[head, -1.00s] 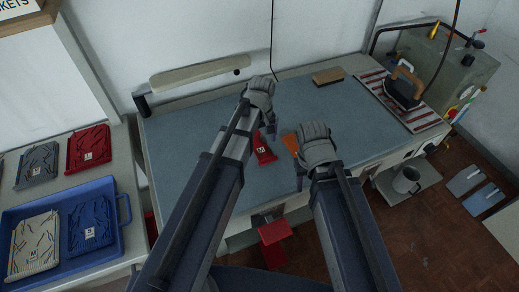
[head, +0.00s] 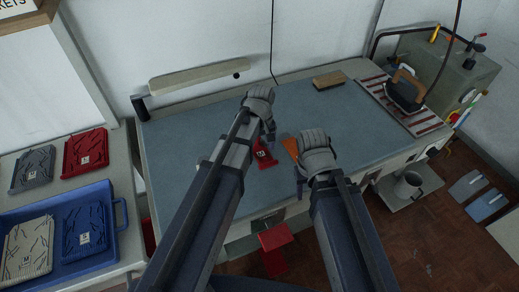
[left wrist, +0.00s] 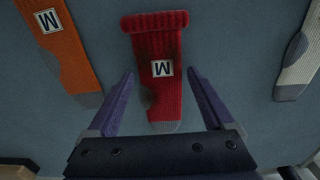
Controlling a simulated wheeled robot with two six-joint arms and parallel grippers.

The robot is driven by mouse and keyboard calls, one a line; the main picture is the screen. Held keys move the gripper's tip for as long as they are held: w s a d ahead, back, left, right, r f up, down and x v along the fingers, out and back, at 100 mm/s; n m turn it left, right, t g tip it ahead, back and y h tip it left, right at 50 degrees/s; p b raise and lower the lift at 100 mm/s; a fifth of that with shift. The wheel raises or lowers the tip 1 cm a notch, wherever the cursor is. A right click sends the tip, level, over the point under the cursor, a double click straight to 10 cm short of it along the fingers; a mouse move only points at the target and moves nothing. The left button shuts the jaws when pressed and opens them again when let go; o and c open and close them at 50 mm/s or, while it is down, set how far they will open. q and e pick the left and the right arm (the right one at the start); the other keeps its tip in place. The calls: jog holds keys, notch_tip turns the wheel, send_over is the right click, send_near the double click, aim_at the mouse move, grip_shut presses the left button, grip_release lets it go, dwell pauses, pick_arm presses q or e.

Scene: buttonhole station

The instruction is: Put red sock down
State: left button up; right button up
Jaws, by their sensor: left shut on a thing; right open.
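The red ribbed sock (head: 264,157) with a grey toe and a white M label shows just below my left gripper (head: 268,136) over the blue-grey bench top (head: 200,120). In the left wrist view the red sock (left wrist: 158,65) lies between the two fingers of my left gripper (left wrist: 162,88), which is shut on it. I cannot tell whether the sock touches the bench. My right gripper (head: 301,184) is open and empty near the bench's front edge.
An orange sock (left wrist: 62,45) and a pale sock (left wrist: 301,55) lie on either side of the red one. A brown block (head: 329,80) and an iron (head: 405,92) are at the back right. A blue tray (head: 118,190) stands at left.

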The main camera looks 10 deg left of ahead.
aim_at(261, 152)
pick_arm(q)
jog(key=shift+c, duration=1)
notch_tip(261, 152, up, 9)
jog(key=p, duration=0.8)
jog(key=shift+f+p, duration=0.2)
jog(key=shift+p, duration=0.15)
jog(key=shift+a, duration=0.15)
